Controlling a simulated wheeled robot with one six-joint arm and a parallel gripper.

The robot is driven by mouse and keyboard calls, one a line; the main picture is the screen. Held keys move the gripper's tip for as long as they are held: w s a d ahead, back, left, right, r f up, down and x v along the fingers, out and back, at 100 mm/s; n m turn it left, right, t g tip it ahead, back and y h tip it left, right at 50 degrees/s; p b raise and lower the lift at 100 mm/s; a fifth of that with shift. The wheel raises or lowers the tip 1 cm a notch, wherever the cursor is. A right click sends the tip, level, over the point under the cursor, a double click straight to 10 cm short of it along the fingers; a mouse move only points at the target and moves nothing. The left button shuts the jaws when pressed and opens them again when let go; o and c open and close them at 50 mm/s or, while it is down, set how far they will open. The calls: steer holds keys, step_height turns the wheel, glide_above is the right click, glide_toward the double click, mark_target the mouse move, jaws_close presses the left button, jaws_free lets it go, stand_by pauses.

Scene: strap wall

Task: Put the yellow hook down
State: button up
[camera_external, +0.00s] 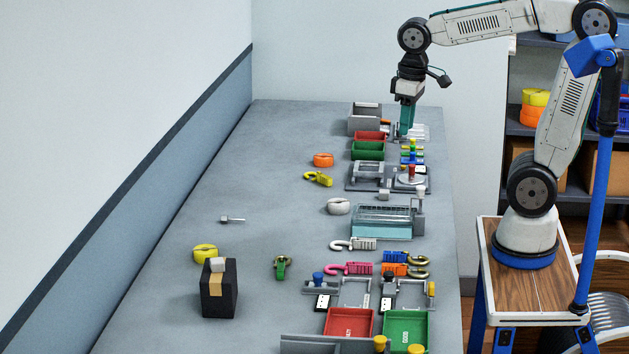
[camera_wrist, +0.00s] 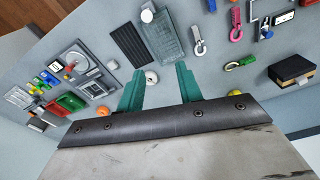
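The yellow hook (camera_external: 318,179) lies flat on the grey table (camera_external: 270,140), just below the orange strap roll (camera_external: 323,160) and left of the grey fixtures. I cannot make it out in the wrist view, where a finger seems to cover its area. My gripper (camera_external: 407,122) points down over the far right end of the table, well away from the hook. In the wrist view its two teal fingers (camera_wrist: 159,90) are spread apart, with no object held between them. A white roll (camera_wrist: 152,77) shows in the gap, on the table beyond.
Red and green bins (camera_external: 368,151) and a grey box (camera_external: 364,119) stand near my gripper. A teal ribbed tray (camera_external: 382,222), white hook (camera_external: 353,244) and pink hook (camera_external: 349,268) lie nearer. A black box (camera_external: 219,289) stands front left. The table's left half is mostly clear.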

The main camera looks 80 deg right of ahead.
steer(key=s+a+f+n, duration=0.1)
steer(key=s+a+f, duration=0.1)
steer(key=s, duration=0.4)
steer(key=s+a+f+n, duration=0.1)
steer(key=s+a+f, duration=0.1)
steer(key=s, duration=0.4)
steer(key=shift+s+a+f+n, duration=0.15)
steer(key=shift+s+a+n, duration=0.2)
steer(key=shift+a, duration=0.3)
